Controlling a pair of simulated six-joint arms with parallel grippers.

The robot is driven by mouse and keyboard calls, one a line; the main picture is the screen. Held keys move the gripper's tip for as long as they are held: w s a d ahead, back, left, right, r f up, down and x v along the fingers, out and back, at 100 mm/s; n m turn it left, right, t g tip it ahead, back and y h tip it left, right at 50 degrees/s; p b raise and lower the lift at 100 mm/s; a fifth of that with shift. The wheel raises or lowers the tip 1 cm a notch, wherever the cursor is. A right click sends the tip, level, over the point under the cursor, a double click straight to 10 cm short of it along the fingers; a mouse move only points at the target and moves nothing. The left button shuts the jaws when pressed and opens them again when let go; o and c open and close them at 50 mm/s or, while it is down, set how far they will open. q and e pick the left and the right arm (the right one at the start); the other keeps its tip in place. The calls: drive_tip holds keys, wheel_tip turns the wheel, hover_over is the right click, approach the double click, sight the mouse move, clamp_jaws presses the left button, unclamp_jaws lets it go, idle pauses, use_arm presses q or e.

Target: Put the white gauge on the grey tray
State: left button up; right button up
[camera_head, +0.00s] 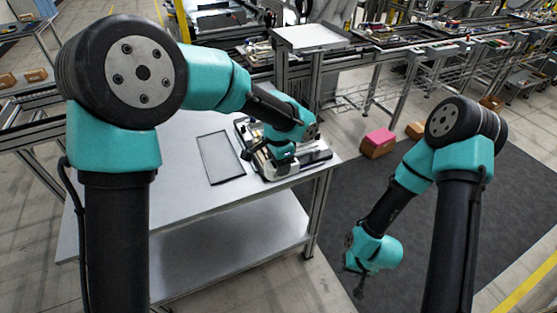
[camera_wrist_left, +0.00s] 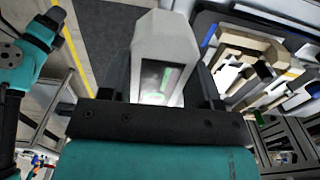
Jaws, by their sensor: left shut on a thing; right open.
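The white gauge (camera_wrist_left: 163,45), a pale body with a dark and green display, is between the fingers of my left gripper (camera_wrist_left: 162,85) in the left wrist view. My left gripper (camera_head: 262,152) is shut on it, over the fixture pallet on the table in the head view; the gauge (camera_head: 263,163) is partly hidden there by the gripper. The grey tray (camera_head: 221,157), flat with a dark rim, lies empty on the table, left of the gripper. My right gripper (camera_head: 359,284) is open and empty, hanging low over the dark floor mat, away from the table.
The fixture pallet (camera_head: 310,157) holds several blocks and parts, which also show in the left wrist view (camera_wrist_left: 250,62). The white table (camera_head: 185,200) is clear around the tray. Boxes (camera_head: 377,148) stand on the floor to the right. A conveyor line runs behind.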

idle(0.4)
use_arm(q)
drive_tip(key=a+n, duration=0.1)
drive_tip(key=n, duration=0.2)
drive_tip(key=a+n, duration=0.1)
drive_tip(key=n, duration=0.1)
drive_tip(key=shift+w+a+f, duration=0.2)
drive_tip(key=shift+w+a, duration=0.05)
drive_tip(key=shift+a, duration=0.05)
drive_tip(key=a+f+n, duration=0.1)
drive_tip(key=a+n, duration=0.6)
drive_tip(key=n, duration=0.8)
drive_tip(key=a+f+n, duration=0.1)
drive_tip(key=a+n, duration=0.6)
drive_tip(key=n, duration=0.9)
drive_tip(key=shift+w+a+f, duration=0.15)
drive_tip(key=shift+w+a, duration=0.1)
drive_tip(key=w+a, duration=0.1)
drive_tip(key=w, duration=0.4)
drive_tip(key=w+a+f, duration=0.1)
drive_tip(key=w+a, duration=0.1)
drive_tip(key=w, duration=0.2)
drive_tip(key=w+a, duration=0.1)
drive_tip(key=w, duration=0.4)
drive_tip(key=shift+w+a+f, duration=0.2)
drive_tip(key=shift+w+a, duration=0.1)
drive_tip(key=shift+w, duration=0.05)
